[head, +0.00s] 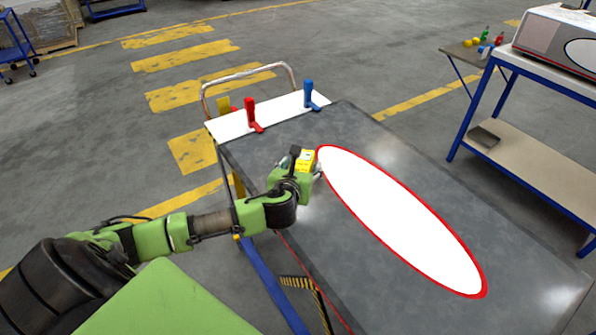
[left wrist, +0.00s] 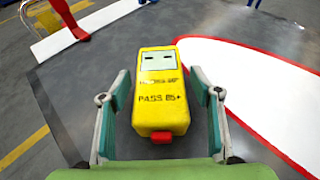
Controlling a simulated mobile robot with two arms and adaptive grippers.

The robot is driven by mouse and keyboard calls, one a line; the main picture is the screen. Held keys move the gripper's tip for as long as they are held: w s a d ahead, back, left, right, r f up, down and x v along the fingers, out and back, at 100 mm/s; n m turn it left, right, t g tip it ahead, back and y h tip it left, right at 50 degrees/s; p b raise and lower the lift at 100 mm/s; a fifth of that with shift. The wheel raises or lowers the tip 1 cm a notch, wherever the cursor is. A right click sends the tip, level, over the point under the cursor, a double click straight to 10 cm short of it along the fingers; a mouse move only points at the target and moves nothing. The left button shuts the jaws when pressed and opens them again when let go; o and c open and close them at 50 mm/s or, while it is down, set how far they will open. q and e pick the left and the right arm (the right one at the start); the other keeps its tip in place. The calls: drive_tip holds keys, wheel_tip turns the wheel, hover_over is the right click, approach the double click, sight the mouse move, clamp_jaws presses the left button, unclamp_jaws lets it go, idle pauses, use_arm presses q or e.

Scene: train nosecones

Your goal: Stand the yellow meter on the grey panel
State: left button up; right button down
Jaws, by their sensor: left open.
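The yellow meter (head: 308,156) is at the left part of the grey panel (head: 400,150), close to the white oval. In the left wrist view the meter (left wrist: 158,75) shows a pale screen, dark lettering and a small red piece at its near end. My left gripper (head: 300,165) is open, with one finger on each side of the meter and visible gaps between. The meter appears to rest on the grey panel (left wrist: 90,70), but its underside is hidden. I cannot tell whether it stands upright. My right gripper is not in view.
A white oval with a red rim (head: 400,220) lies on the panel. A white strip (head: 280,115) at the far end carries a red clamp (head: 251,115) and a blue clamp (head: 309,95). A blue-framed workbench (head: 540,90) stands at the right.

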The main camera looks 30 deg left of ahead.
use_arm(q)
drive_tip(key=b+v, duration=0.1)
drive_tip(key=v, duration=0.9)
drive_tip(key=shift+s, duration=0.25)
drive_tip(key=shift+s+d+r, duration=0.25)
drive_tip(key=shift+s+r, duration=0.05)
drive_tip(key=shift+s, duration=0.25)
